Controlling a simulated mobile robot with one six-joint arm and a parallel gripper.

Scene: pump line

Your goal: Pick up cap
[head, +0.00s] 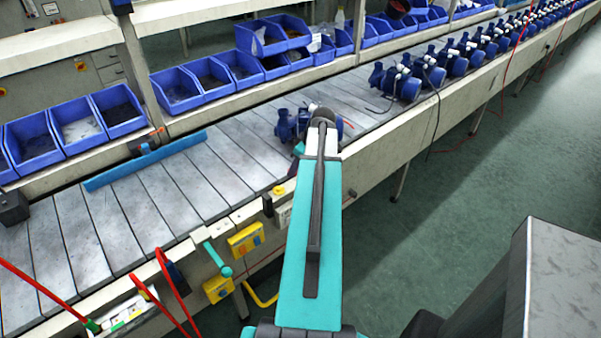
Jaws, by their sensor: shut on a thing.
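My teal arm reaches up the middle of the head view, over the front edge of the conveyor. Its far end lies in front of a blue pump (285,127) standing on the slats. My gripper's fingers are hidden behind my own arm, so I cannot see what they hold. I cannot make out a cap anywhere in this view. A small dark part shows just left of the arm below the pump, too unclear to name.
The slatted conveyor (150,205) runs from lower left to upper right. A row of blue pumps (452,62) stands on its far part. Blue bins (118,108) line the back. A blue bar (145,160) lies on the left slats. Yellow switch boxes (245,240) line the front edge.

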